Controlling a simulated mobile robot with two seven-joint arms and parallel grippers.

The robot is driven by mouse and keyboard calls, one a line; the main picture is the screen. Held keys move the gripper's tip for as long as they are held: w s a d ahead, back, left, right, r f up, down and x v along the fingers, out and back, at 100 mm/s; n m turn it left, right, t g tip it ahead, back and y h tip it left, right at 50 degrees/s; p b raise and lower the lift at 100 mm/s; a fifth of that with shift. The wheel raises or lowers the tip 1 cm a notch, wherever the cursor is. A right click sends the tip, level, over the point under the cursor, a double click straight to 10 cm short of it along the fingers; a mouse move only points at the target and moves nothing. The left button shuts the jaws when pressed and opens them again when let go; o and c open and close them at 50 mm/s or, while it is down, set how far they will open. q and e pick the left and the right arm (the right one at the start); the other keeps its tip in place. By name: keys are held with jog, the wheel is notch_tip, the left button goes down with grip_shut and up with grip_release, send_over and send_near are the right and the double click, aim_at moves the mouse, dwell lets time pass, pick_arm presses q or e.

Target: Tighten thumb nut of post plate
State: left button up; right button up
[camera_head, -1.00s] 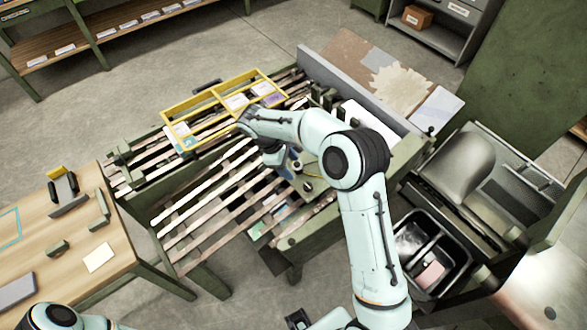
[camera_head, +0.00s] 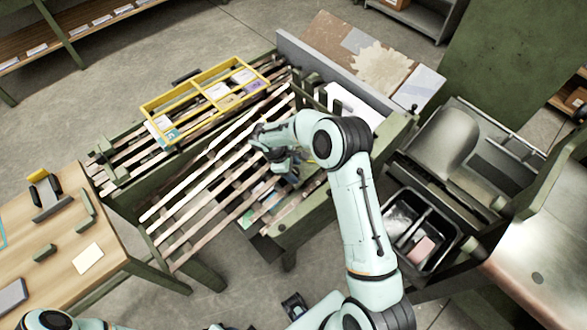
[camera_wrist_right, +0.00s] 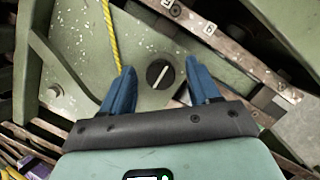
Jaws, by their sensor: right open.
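In the right wrist view, a dark round knob with a pale line across it (camera_wrist_right: 159,73), which looks like the thumb nut, sits on a pale green plate (camera_wrist_right: 75,40), which looks like the post plate. My right gripper (camera_wrist_right: 164,78) is open. Its two blue fingers stand on either side of the knob in the picture, with gaps to both. I cannot tell how far it is above the plate. In the head view my right gripper (camera_head: 281,163) is over the slatted bench, and the arm hides the knob.
A yellow divided frame (camera_head: 187,88) lies across the slatted bench (camera_head: 200,212). A wooden table (camera_head: 45,240) stands left. A black bin (camera_head: 396,243) is at the right.

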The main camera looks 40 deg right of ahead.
jog(key=c, duration=1)
jog(key=shift+c, duration=0.2)
pick_arm(q)
jog(key=shift+f, duration=0.1)
pick_arm(e)
jog(key=shift+m, duration=0.4)
jog(key=m+y, duration=0.1)
jog(key=m, duration=0.3)
jog(key=shift+g+b, duration=0.3)
jog(key=m+y, duration=0.1)
jog(key=m, duration=0.3)
jog(key=shift+d, duration=0.1)
jog(key=m, duration=0.2)
jog(key=m+y, duration=0.1)
jog(key=m, duration=0.2)
jog(key=shift+y+b, duration=0.3)
jog(key=shift+b, duration=0.05)
pick_arm(q)
jog(key=shift+s+f, duration=0.25)
jog(key=shift+f, duration=0.25)
jog(key=shift+s+f, duration=0.25)
jog(key=shift+f, duration=0.2)
pick_arm(e)
jog(key=m, duration=0.4)
jog(key=shift+y, duration=0.4)
jog(key=shift+t, duration=0.4)
